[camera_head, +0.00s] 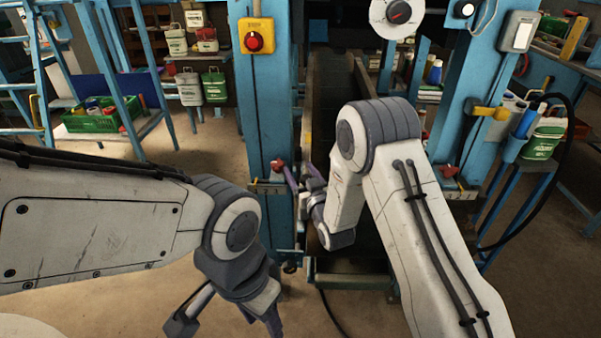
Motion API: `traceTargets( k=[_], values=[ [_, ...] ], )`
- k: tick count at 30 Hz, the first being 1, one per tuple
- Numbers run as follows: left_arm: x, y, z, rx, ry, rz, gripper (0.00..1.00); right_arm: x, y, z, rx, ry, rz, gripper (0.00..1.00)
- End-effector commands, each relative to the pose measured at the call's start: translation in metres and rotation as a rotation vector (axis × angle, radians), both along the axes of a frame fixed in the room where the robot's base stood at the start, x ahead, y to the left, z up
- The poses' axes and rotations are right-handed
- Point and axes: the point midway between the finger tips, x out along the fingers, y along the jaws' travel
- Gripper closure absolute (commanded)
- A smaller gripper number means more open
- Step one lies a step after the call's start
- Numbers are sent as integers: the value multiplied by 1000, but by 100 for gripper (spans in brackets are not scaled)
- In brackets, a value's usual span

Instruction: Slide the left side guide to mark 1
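The left side guide's red knob (279,166) sits low on the left blue post (262,120), above a small scale plate (267,188). The marks on the plate are too small to read. My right gripper (300,172) is beside the knob, just to its right. Its two fingers show apart, with no object visible between them. I cannot tell whether a finger touches the knob. The guide itself is largely hidden behind my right arm and gripper. My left gripper (228,322) is open and empty at the lower left, above the floor.
A dark conveyor channel (332,95) runs back between the posts, partly hidden by my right arm. The right blue post (470,90) carries another red knob (449,171) and scale plate. A red stop button (254,42) is on the left post. A black hose hangs at right.

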Motion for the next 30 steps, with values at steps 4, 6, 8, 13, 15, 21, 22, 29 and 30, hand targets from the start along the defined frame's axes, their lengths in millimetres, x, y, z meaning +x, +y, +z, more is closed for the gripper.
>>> traceTargets(
  k=[4,6,8,13,15,21,22,29,30],
  values=[
    [0,0,-2,0,0,0,50,-6,-3,0,0,0,-1,30],
    [0,0,-4,0,0,0,50,-15,-5,-1,0,1,-1,30],
    [0,0,-6,0,0,0,50,-25,-8,-1,-1,2,-1,30],
    [0,0,-13,0,0,0,50,-58,-19,-3,-1,4,0,30],
    [0,0,-15,0,0,0,50,-71,-23,-2,-1,2,0,30],
    [0,0,-19,0,0,0,50,-94,-30,-1,0,1,1,30],
    [0,0,-19,0,0,0,50,-96,-31,-1,0,1,1,30],
    [0,0,-19,0,0,0,50,-100,-31,0,0,-1,2,30],
    [0,0,-19,0,0,0,50,-100,-31,0,0,-1,2,30]
  ],
)
